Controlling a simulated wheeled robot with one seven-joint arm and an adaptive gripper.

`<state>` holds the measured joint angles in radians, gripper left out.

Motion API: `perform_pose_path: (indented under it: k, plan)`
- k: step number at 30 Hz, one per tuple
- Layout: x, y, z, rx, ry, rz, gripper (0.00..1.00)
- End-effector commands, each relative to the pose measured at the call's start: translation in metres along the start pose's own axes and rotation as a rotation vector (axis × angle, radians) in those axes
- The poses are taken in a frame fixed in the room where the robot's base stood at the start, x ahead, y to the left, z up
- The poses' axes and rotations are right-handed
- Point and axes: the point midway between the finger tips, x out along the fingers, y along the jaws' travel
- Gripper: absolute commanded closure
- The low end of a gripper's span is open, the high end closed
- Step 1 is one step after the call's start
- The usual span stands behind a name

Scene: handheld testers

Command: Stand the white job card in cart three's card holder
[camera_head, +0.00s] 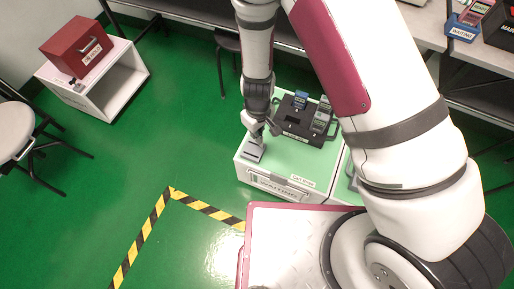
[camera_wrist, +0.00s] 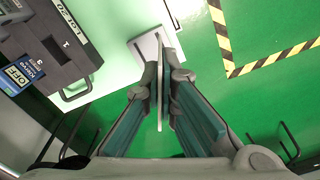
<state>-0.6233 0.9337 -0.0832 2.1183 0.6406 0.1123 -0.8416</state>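The white job card (camera_wrist: 160,112) shows nearly edge-on in the wrist view, a thin upright sheet between my fingers. My gripper (camera_wrist: 166,78) is shut on it. My gripper (camera_head: 262,134) is low over the near left corner of the green-topped cart (camera_head: 277,166) in the head view. The card holder, a small grey-white block (camera_head: 252,153), lies there under my fingers. In the wrist view the holder (camera_wrist: 146,46) is just beyond the fingertips, and the card's far end overlaps it. I cannot tell whether the card is in its slot. The card cannot be made out in the head view.
A black tray (camera_head: 292,133) with handheld testers stands on the cart behind the holder, close to my gripper. A stool (camera_head: 226,42) is behind the cart. A red box (camera_head: 76,48) sits on a white cabinet at left.

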Motion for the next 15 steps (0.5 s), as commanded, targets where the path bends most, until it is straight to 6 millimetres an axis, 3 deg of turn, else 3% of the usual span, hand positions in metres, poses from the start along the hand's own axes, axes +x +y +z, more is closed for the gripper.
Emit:
perform_pose_path:
  k: [1,6,10,15]
  plan:
    - [0.023,-0.014,-0.008,-0.058,-0.001,-0.001,1.00]
    - [0.065,-0.060,-0.021,-0.235,-0.001,-0.001,1.00]
    - [0.090,-0.088,-0.024,-0.342,-0.001,-0.001,1.00]
    - [0.107,-0.110,-0.026,-0.424,0.000,-0.001,1.00]
